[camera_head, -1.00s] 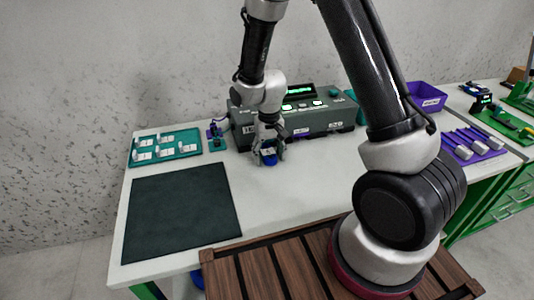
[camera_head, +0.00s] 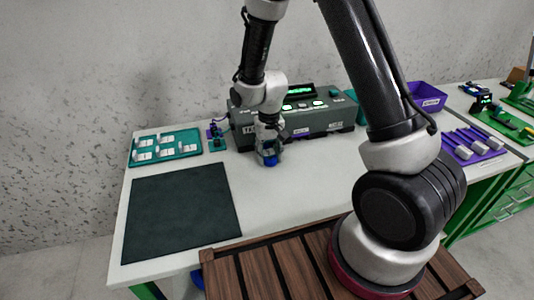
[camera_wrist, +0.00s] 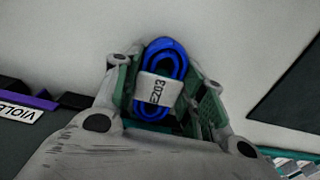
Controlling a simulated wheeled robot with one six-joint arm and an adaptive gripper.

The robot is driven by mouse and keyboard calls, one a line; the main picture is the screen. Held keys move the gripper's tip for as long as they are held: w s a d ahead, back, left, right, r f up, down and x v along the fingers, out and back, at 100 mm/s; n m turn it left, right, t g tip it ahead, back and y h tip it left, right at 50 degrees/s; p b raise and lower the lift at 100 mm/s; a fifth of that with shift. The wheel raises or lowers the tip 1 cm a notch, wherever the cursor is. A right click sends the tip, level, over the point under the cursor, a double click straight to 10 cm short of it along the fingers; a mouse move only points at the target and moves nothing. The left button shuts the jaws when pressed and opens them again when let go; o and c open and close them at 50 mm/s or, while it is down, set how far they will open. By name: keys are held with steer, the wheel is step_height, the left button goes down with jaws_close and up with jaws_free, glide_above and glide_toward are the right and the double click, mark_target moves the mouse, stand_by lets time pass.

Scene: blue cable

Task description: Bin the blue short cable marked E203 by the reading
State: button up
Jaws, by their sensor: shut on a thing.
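The blue short cable (camera_wrist: 165,58) is a coiled loop with a white tag (camera_wrist: 158,89) reading E203, seen in the wrist view. My gripper (camera_wrist: 163,100) is shut on it, with one green-padded finger on each side of the coil. In the head view the blue cable (camera_head: 270,161) shows at the tip of my gripper (camera_head: 268,150), over the white table just in front of the tester. The grey-green tester (camera_head: 310,119) has a small lit green display (camera_head: 301,90), too small to read.
A violet bin (camera_head: 427,97) stands right of the tester; a teal one (camera_head: 352,98) is partly hidden behind my arm. A teal tray (camera_head: 166,147) with several white-tagged items and a dark mat (camera_head: 180,212) lie left. The table front is clear.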

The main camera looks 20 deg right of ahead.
mark_target(274, 170)
steer(key=shift+s+d+f, duration=0.1)
steer(key=shift+s, duration=1.15)
steer(key=shift+s+d+f, duration=0.1)
steer(key=shift+s, duration=1.15)
steer(key=shift+r, duration=0.1)
steer(key=shift+w+a+r, duration=0.1)
steer(key=shift+w+r, duration=0.05)
steer(key=shift+r, duration=1.4)
steer(key=shift+w+a+r, duration=0.1)
steer(key=shift+w+r, duration=0.05)
steer(key=shift+r, duration=1.35)
